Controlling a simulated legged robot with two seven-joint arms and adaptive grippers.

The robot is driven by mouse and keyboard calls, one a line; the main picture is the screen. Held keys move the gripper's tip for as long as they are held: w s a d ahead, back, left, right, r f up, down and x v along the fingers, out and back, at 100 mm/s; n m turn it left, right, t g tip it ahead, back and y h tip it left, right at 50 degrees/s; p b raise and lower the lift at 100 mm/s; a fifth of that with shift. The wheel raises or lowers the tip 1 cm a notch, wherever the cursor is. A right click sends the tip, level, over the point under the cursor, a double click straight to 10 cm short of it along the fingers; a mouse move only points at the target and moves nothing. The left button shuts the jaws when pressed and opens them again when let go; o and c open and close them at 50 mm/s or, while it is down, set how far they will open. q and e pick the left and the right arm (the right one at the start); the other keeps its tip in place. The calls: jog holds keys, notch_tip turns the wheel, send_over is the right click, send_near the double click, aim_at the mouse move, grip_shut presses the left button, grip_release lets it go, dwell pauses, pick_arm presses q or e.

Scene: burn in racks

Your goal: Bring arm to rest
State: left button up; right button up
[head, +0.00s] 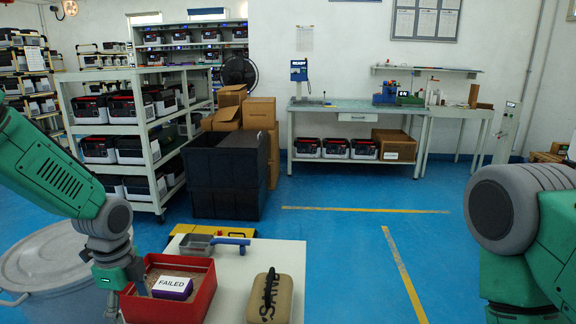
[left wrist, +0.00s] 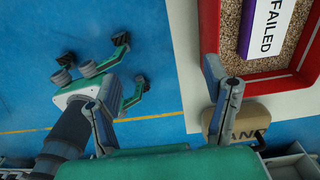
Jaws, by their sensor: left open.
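My left gripper (head: 118,279) hangs at the left edge of the red bin (head: 213,282), pointing down. The red bin (left wrist: 209,30) shows at the upper right there. A purple box with a white FAILED label (head: 173,287) lies in the bin on brown granular fill; it also shows in the left wrist view (left wrist: 264,28). My right arm enters the head view at the right edge; its gripper is out of view.
A white table (head: 232,285) carries the bin, a tan bag with black lettering (head: 269,297) and a small grey tray (head: 196,245). A grey round bin (head: 45,262) stands left. Black crates (head: 222,180) and racks stand behind. Blue floor is open to the right.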

pick_arm(q)
jog(key=s+d+f+n, duration=0.2)
jog(key=s+f+n, duration=0.2)
jog(key=s+f, duration=0.3)
jog(key=s+d+f+n, duration=0.3)
jog(key=s+f+n, duration=0.1)
jog(key=s+f, duration=0.25)
jog(key=s+f+n, duration=0.2)
jog(key=s+n, duration=0.3)
jog(key=s, duration=0.3)
jog(key=s+a+f+n, duration=0.1)
jog(key=s+f+n, duration=0.2)
jog(key=s+n, duration=0.2)
jog(key=s, duration=0.3)
jog(key=shift+s+a+t, duration=0.2)
jog(key=shift+s+t, duration=0.2)
